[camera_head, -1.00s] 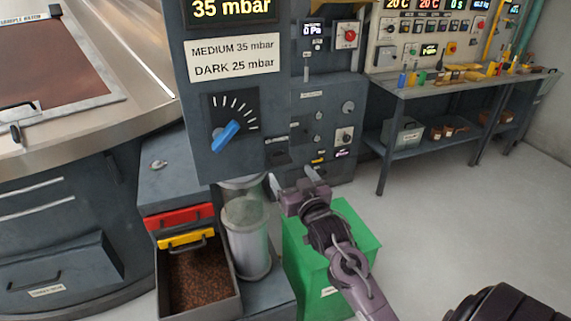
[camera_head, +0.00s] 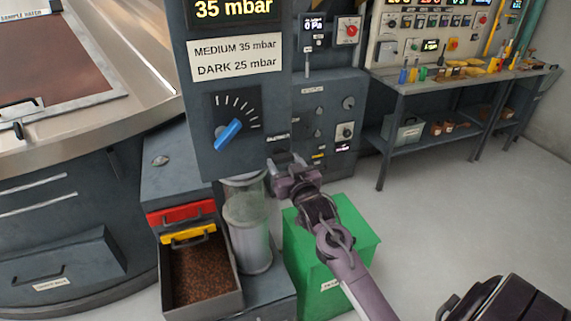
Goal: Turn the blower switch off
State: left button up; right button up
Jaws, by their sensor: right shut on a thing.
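My right gripper (camera_head: 285,162) is at the lower right corner of the dark grey control panel (camera_head: 262,105), just below a small label too small to read. Its fingers are shut on a small part there, which I take to be the blower switch. The fingers hide nearly all of that part, so its position cannot be read. My left gripper is not in view.
A large blue-pointer dial (camera_head: 228,133) is on the panel, left of the gripper. A clear cylinder (camera_head: 247,235) and a green bin (camera_head: 335,250) stand below. An open drawer (camera_head: 235,305) holds brown beans. A workbench (camera_head: 420,87) stands at right; the floor before it is clear.

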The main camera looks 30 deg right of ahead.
jog(key=shift+n, duration=0.5)
jog(key=shift+c, duration=0.3)
jog(key=n, duration=0.3)
jog(key=shift+n+p, duration=0.4)
jog(key=n, duration=0.4)
jog(key=shift+n, duration=0.3)
jog(key=n+p, duration=0.1)
jog(key=n, duration=0.3)
jog(key=shift+n, duration=2.5)
jog(key=o, duration=1)
